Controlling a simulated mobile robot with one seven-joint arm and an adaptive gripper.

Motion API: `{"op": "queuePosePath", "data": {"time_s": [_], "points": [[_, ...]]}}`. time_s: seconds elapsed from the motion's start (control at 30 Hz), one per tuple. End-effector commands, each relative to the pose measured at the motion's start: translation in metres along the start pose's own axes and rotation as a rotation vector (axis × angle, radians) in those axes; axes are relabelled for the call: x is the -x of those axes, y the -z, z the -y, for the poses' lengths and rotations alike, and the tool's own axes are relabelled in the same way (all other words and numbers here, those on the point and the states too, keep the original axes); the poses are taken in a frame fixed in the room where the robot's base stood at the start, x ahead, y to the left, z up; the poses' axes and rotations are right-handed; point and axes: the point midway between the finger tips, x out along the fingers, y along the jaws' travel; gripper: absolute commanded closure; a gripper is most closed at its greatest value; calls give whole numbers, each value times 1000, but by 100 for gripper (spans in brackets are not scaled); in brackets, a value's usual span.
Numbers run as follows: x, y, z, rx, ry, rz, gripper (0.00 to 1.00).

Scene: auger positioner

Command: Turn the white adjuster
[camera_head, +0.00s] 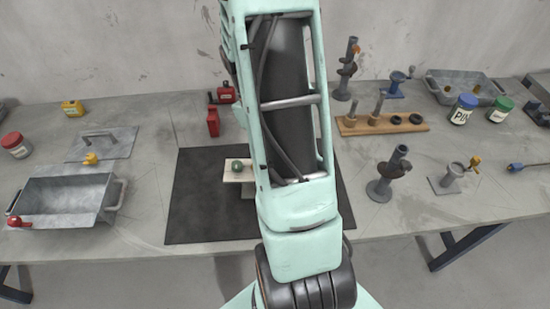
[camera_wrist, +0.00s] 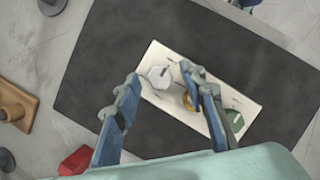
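A cream plate (camera_wrist: 225,98) on the dark mat carries the white adjuster (camera_wrist: 160,76), a pale, roughly hexagonal knob near one end. A gold or orange knob (camera_wrist: 188,103) in the middle is partly hidden by my right finger, and a green knob (camera_wrist: 235,121) sits at the other end. My gripper (camera_wrist: 159,73) is open, with a blue finger on each side of the white adjuster in the wrist view. I cannot tell whether the fingertips are level with it or above it. In the head view, my arm hides the white adjuster and my gripper; the green knob (camera_head: 237,166) shows.
The dark mat (camera_head: 205,215) around the plate is mostly clear. A wooden rack (camera_head: 355,127) and an upright metal tool (camera_head: 388,175) stand to the right.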

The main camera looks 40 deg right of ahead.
Motion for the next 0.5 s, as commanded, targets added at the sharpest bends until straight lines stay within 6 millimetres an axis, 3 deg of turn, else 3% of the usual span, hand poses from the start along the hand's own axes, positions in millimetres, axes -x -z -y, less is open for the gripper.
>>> {"op": "queuePosePath", "data": {"time_s": [0.5], "points": [[98, 1, 0, 1, -2, -2, 62]]}}
